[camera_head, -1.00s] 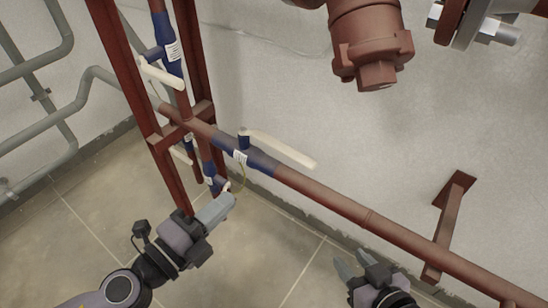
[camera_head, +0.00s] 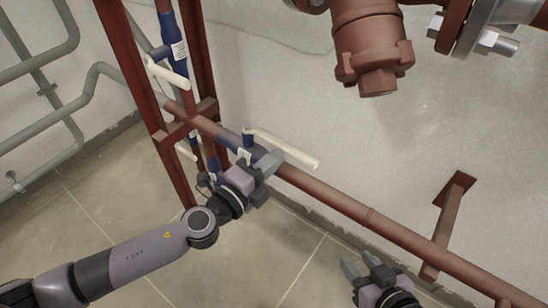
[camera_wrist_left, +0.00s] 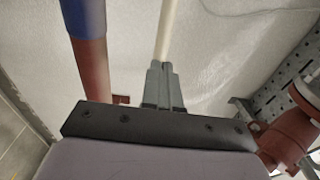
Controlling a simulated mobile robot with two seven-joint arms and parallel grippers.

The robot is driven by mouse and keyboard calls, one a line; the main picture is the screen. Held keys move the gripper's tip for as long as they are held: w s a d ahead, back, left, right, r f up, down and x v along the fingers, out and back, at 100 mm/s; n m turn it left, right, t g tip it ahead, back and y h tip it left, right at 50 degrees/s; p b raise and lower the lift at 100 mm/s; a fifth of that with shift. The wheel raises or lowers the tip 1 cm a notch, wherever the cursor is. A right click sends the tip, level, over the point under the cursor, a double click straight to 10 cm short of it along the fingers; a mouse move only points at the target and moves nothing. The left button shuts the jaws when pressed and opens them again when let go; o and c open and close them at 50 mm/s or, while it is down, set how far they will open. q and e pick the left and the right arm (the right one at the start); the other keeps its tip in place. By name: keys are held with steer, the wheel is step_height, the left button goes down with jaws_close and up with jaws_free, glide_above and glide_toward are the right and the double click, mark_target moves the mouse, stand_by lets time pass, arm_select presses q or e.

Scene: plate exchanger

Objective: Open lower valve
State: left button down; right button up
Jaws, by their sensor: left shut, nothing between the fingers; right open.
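A valve with a white lever handle (camera_head: 298,154) and blue fittings sits on the red-brown horizontal pipe (camera_head: 345,202); the lever lies roughly along the pipe. My left gripper (camera_head: 276,158) is shut and empty, its fingertips beside the lever, overlapping its near side in the head view. In the left wrist view the closed fingers (camera_wrist_left: 161,66) point at the white lever (camera_wrist_left: 168,30), directly ahead of the tips; I cannot tell whether they touch. The blue valve body is partly hidden by my left gripper. My right gripper (camera_head: 358,259) is open and empty, low in the view.
Another white-lever valve (camera_head: 168,71) sits on the vertical pipe, and a smaller white lever (camera_head: 185,151) shows lower down. A red frame post (camera_head: 133,85) stands left. A large red-brown fitting (camera_head: 372,45) hangs above; a pipe bracket (camera_head: 447,225) stands right.

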arm_select(q)
steer(key=shift+w+d, duration=0.2)
steer(key=shift+d, duration=0.05)
steer(key=shift+w+d+r+n+t+y, duration=0.25)
steer(key=shift+w+d+n+t+y, duration=0.25)
steer(key=shift+y, duration=0.1)
steer(key=shift+w+r, duration=0.1)
stand_by(0.3)
